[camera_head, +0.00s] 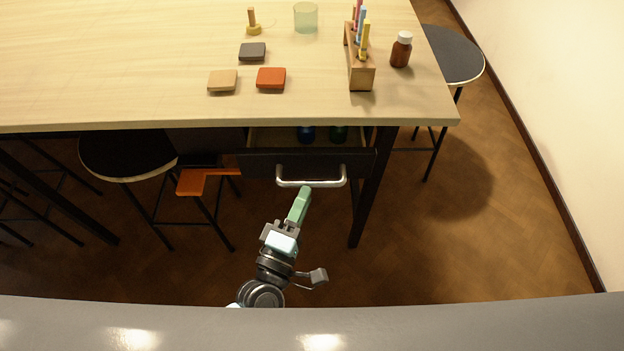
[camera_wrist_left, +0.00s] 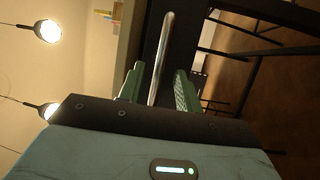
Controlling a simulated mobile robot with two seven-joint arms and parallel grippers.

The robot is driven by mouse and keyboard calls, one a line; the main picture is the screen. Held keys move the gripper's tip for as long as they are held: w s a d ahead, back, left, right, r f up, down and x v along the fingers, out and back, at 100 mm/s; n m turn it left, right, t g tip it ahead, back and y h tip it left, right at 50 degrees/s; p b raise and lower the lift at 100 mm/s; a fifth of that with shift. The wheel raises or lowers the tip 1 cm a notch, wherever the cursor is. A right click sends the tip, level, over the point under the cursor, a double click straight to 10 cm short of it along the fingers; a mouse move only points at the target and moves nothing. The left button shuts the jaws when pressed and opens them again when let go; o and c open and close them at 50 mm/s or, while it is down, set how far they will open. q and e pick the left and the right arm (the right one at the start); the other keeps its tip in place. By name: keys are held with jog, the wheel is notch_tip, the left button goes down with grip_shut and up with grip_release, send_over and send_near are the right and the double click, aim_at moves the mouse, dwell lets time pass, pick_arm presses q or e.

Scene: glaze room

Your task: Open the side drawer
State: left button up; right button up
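The drawer has a dark front (camera_head: 258,163) under the table's near edge, with a curved silver bar handle (camera_head: 311,183). It stands a little way out; a strip of its inside shows, with a blue item (camera_head: 307,133) and a green item (camera_head: 338,133) in it. My left gripper (camera_head: 305,193), with green fingers, is at the handle. In the left wrist view its fingers (camera_wrist_left: 160,90) are apart, one on each side of the handle (camera_wrist_left: 164,45), with gaps showing beside the bar. My right gripper is not in view.
The table (camera_head: 130,70) carries tiles, a glass (camera_head: 306,17), a wooden rack (camera_head: 361,76) and a brown bottle (camera_head: 401,50). A table leg (camera_head: 370,195) stands right of the drawer. A stool (camera_head: 128,155) and an orange piece (camera_head: 192,182) are to the left. Floor before the drawer is clear.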

aim_at(311, 183)
pick_arm(q)
jog(key=shift+x, duration=2.45)
grip_shut()
